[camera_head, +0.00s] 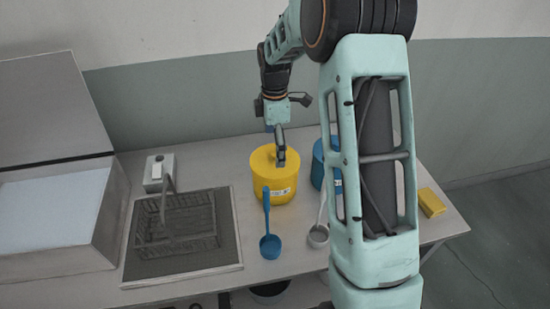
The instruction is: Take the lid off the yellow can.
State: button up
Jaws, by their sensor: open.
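The yellow can (265,188) stands upright on the table, right of its middle. Its yellow lid (262,160) is on top of it. My gripper (280,158) points down at the lid's top, open, with its fingertips at about the lid's middle. My gripper hides part of the lid, and I cannot tell whether the fingers touch it or straddle a knob.
A blue can (318,165) stands close on the right, partly behind my arm. A blue ladle (270,242) and a grey ladle (318,235) are in front. A wire basket (175,222) on a dark mat (145,272), a white box (153,172) and an open tank (108,215) are left. A yellow block (432,203) lies right.

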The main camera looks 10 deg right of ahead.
aim_at(275, 157)
jog(key=shift+w+d+f, duration=0.1)
jog(key=shift+f, duration=1.35)
jog(key=shift+c, duration=0.6)
grip_shut()
